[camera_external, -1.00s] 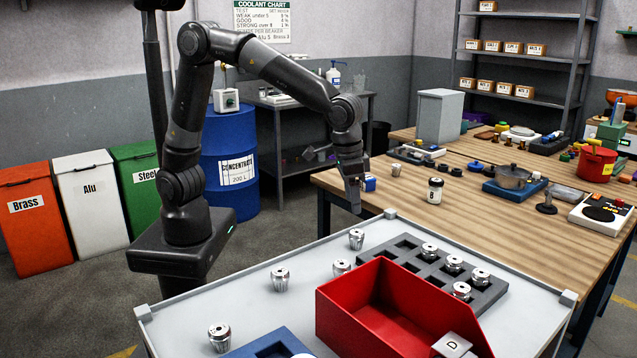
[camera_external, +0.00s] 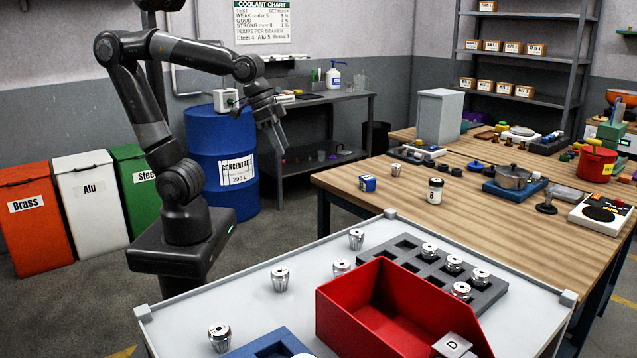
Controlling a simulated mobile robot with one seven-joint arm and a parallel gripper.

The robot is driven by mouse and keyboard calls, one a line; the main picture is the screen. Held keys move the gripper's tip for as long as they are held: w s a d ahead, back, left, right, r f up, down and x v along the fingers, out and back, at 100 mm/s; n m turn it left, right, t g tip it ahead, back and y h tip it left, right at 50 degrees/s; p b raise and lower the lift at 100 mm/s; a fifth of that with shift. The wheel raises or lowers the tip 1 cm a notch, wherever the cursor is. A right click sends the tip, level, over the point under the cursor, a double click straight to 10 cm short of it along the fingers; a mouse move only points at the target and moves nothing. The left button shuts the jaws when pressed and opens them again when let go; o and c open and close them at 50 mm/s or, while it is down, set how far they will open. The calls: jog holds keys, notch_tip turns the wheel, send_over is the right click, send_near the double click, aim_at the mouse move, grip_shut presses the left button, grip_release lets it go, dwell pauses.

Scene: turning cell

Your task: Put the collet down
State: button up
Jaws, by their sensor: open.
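My gripper (camera_external: 273,138) is open and empty, raised in the air in front of the back bench and well away from the near table. Several silver collets stand loose on the grey table top: one at the back (camera_external: 356,239), one in the middle (camera_external: 341,267), one left of it (camera_external: 280,279) and one at the front left (camera_external: 219,338). Several more collets (camera_external: 454,263) sit in the dark grey tray (camera_external: 405,243), which also has empty pockets. I cannot tell which collet the task means.
A red open bin (camera_external: 345,314) stands on the near table, with a blue tray (camera_external: 262,345) at its front left. A blue drum (camera_external: 219,150) stands near my arm.

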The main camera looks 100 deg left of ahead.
jog(key=s+a+f+t, duration=0.1)
jog(key=s+a, duration=0.1)
jog(key=s, duration=0.5)
jog(key=shift+s+f+m, duration=0.15)
jog(key=shift+f+m, duration=0.25)
